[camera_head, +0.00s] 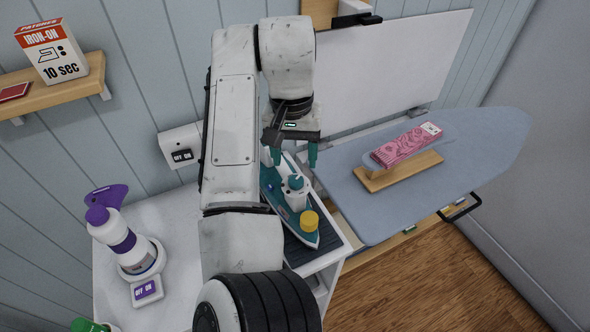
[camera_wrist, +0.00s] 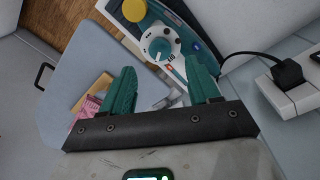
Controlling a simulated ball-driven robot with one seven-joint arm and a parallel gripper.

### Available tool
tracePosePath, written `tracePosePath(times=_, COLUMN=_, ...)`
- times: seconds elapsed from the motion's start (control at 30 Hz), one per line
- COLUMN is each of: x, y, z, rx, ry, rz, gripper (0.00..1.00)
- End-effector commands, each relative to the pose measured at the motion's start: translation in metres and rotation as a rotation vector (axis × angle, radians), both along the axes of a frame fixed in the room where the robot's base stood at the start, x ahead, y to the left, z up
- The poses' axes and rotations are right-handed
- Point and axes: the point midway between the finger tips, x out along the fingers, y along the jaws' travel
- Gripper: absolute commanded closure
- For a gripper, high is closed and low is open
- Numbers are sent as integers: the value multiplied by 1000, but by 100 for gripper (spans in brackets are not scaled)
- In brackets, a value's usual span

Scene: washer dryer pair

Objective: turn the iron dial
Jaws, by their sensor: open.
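The teal and white iron (camera_head: 274,193) sits on a dark rest on the white cabinet, with a yellow cap at its near end. Its dial (camera_wrist: 159,49), a round teal knob with a pale pointer on a white collar, shows clearly in the wrist view; it also shows in the head view (camera_head: 296,182). My gripper (camera_head: 294,156) hangs above the iron, pointing down. In the wrist view my gripper (camera_wrist: 162,72) is open, its two teal fingers apart and empty. The dial lies just beyond the gap between the fingertips, and no contact shows.

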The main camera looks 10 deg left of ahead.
Motion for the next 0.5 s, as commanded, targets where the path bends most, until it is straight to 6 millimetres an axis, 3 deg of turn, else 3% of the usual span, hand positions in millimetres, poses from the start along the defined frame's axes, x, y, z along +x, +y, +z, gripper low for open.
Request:
tracePosePath(times=0.03, x=0, y=2, z=13, rx=5, ry=0, rz=0, gripper=39)
tracePosePath(times=0.2, x=0, y=3, z=37, rx=4, ry=1, rz=0, gripper=39)
tracePosePath(times=0.5, x=0, y=2, z=49, rx=1, ry=2, rz=0, gripper=39)
